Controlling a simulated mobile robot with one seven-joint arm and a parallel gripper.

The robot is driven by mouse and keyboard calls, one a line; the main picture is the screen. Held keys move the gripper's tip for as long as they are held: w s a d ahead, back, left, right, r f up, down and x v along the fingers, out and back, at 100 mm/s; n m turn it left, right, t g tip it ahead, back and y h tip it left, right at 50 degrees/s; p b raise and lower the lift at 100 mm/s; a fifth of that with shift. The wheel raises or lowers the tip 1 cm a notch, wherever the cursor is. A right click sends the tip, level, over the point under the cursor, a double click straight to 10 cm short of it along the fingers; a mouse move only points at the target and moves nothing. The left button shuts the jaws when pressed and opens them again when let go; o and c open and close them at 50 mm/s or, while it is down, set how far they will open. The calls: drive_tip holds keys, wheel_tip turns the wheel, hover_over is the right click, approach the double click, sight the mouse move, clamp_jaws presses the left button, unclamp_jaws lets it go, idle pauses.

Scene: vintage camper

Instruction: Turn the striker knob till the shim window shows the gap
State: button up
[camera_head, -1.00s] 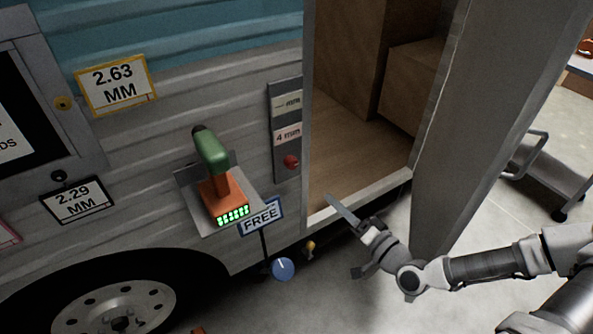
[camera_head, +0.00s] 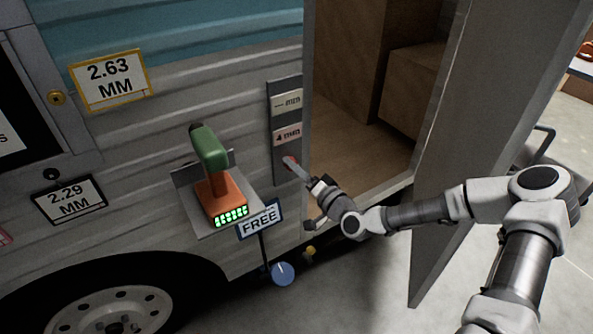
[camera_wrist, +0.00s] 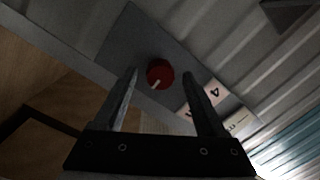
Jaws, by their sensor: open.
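The red striker knob (camera_wrist: 160,73) sits on a grey plate (camera_wrist: 127,50) beside the door opening. It has a pale pointer line. In the wrist view it lies ahead of and between the two open fingers of my gripper (camera_wrist: 160,82), which seem not to touch it. Above the knob, the plate carries a window with a red-marked "4" label (camera_head: 288,134) and a second pale window (camera_head: 288,102); the lettering is too small to read fully.
A green and orange cordless tool (camera_head: 215,175) stands on a small shelf left of the plate. A "FREE" sign (camera_head: 260,219) and a blue disc (camera_head: 282,273) are below. Gap tags read 2.63 MM (camera_head: 110,80) and 2.29 MM (camera_head: 70,200). The open door (camera_head: 470,130) stands at right.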

drive_tip(key=shift+w+a, duration=0.1)
drive_tip(key=shift+w, duration=0.05)
drive_tip(key=shift+c, duration=0.2)
clamp_jaws()
idle(0.3)
drive_tip(key=shift+n+h+b, duration=0.3)
drive_tip(key=shift+n+b, duration=0.25)
drive_tip(key=shift+n, duration=2.25)
drive_tip(key=shift+o, duration=0.2)
unclamp_jaws()
drive_tip(key=shift+r, duration=0.1)
